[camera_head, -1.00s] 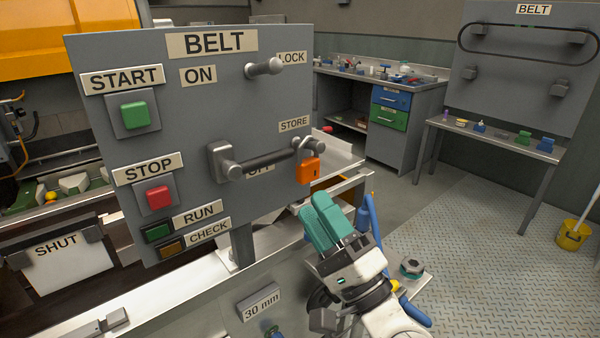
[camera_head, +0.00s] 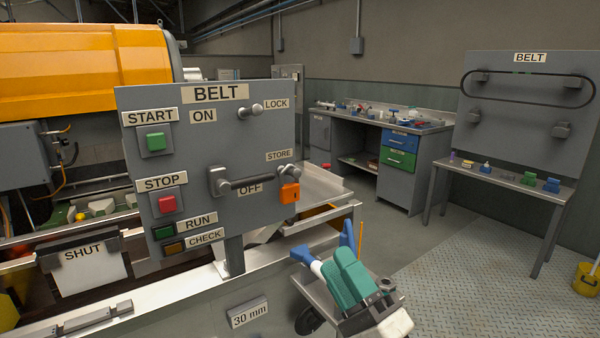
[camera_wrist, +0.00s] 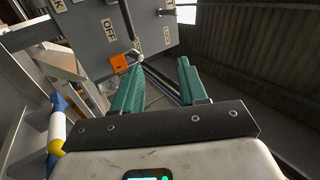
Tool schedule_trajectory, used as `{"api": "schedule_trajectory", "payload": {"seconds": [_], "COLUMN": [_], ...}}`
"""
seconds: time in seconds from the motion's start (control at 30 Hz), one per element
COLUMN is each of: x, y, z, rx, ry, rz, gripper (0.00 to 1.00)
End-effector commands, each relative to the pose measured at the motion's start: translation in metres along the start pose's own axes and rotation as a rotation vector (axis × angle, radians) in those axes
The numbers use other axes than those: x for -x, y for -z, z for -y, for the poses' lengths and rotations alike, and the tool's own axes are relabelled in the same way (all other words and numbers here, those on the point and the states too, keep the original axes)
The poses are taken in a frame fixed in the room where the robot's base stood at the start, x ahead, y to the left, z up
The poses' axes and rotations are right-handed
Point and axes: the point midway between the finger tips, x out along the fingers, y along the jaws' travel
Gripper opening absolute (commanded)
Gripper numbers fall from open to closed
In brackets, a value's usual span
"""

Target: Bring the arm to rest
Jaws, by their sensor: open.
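My gripper (camera_head: 350,278) is low in the head view, in front of the machine's right end and below the control panel. Its two teal fingers point up and stand apart with nothing between them. In the wrist view the open fingers (camera_wrist: 158,85) frame empty space. The grey BELT panel (camera_head: 215,135) stands to the left of and beyond my gripper. Its handle (camera_head: 245,183) lies level by the OFF label. An orange padlock (camera_head: 289,192) hangs at the handle's right end, by the STORE label; it also shows in the wrist view (camera_wrist: 119,63).
A cart (camera_head: 312,288) with a blue and white item is right behind my gripper. The workbench (camera_head: 425,130) and the table (camera_head: 530,190) stand further back. A yellow bucket (camera_head: 588,278) is at the right edge. The plated floor (camera_head: 470,265) to the right is clear.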

Motion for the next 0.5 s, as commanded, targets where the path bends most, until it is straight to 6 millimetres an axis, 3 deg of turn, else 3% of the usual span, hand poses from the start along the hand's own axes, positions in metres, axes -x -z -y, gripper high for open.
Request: {"api": "schedule_trajectory", "payload": {"seconds": [0.27, 0.5], "x": [0.025, 0.071], "y": [-0.004, -0.007], "z": [-0.026, -0.065], "rx": [0.156, 0.352], "ry": [-0.156, -0.391], "rz": [0.066, 0.170], "gripper": [0.42, 0.42]}}
